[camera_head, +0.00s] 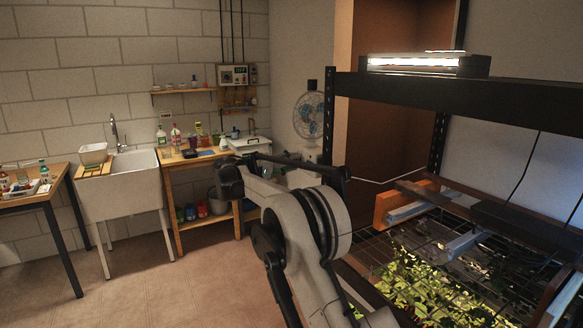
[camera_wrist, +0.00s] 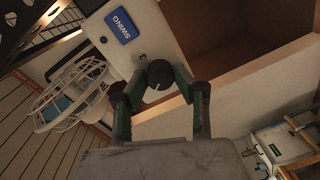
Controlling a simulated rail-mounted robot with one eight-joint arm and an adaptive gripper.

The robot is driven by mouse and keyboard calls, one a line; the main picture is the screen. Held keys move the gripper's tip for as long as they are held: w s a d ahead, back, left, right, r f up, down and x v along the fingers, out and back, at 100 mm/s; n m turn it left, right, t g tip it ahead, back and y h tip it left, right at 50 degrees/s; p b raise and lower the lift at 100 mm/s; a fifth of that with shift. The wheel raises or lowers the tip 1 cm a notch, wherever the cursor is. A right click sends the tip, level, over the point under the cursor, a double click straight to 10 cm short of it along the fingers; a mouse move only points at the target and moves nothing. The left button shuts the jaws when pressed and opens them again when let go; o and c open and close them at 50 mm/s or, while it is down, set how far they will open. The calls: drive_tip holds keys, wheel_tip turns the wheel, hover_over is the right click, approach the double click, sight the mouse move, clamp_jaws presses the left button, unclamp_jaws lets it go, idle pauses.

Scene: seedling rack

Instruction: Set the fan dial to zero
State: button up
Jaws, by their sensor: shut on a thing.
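In the wrist view, the fan dial (camera_wrist: 160,74) is a dark round knob with a pale mark on its face. It sits on a light panel (camera_wrist: 150,35) with a printed "3" just above it and a blue SWING label. My gripper (camera_wrist: 161,84) has its two dark fingers on either side of the dial, shut on it. The fan's pale wire cage (camera_wrist: 72,92) lies left of the dial. In the head view, the fan (camera_head: 309,114) is on the back wall; the dial and my fingertips cannot be made out there.
A black rack (camera_head: 460,95) with a lit lamp and leafy seedlings (camera_head: 420,285) stands at the right. A wooden bench (camera_head: 195,160) with bottles and a white sink (camera_head: 135,175) line the back wall. The floor at the left front is clear.

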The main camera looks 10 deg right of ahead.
drive_tip(key=n+b, duration=0.1)
drive_tip(key=n, duration=0.2)
drive_tip(key=shift+n+g, duration=0.3)
drive_tip(key=shift+n, duration=1.7)
drive_tip(key=o, duration=1.1)
drive_tip(key=shift+o, duration=0.2)
drive_tip(key=v, duration=1.2)
